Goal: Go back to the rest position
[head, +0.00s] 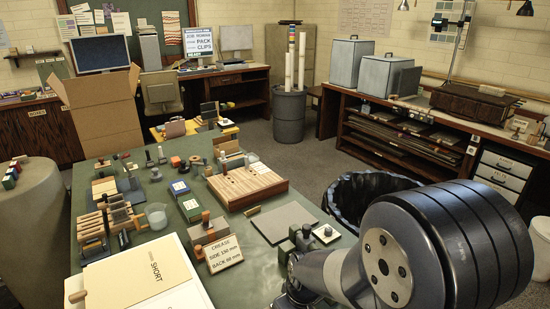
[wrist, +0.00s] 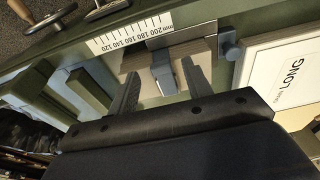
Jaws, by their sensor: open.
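My gripper (wrist: 161,84) shows in the wrist view with its two dark ridged fingers spread apart. Between and just beyond the fingers is a small block with a grey strap-like piece (wrist: 161,72). I cannot tell whether the fingers touch it. In the head view, a thick dark joint of my arm fills the lower right, and the gripper itself is not visible there.
In the wrist view, a ruler strip (wrist: 133,34) lies beyond the fingers, a LONG card (wrist: 287,75) at right and green blocks (wrist: 88,91) at left. The head view shows a crowded green table (head: 146,247), a black-lined bin (head: 345,206) and a cardboard box (head: 106,116).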

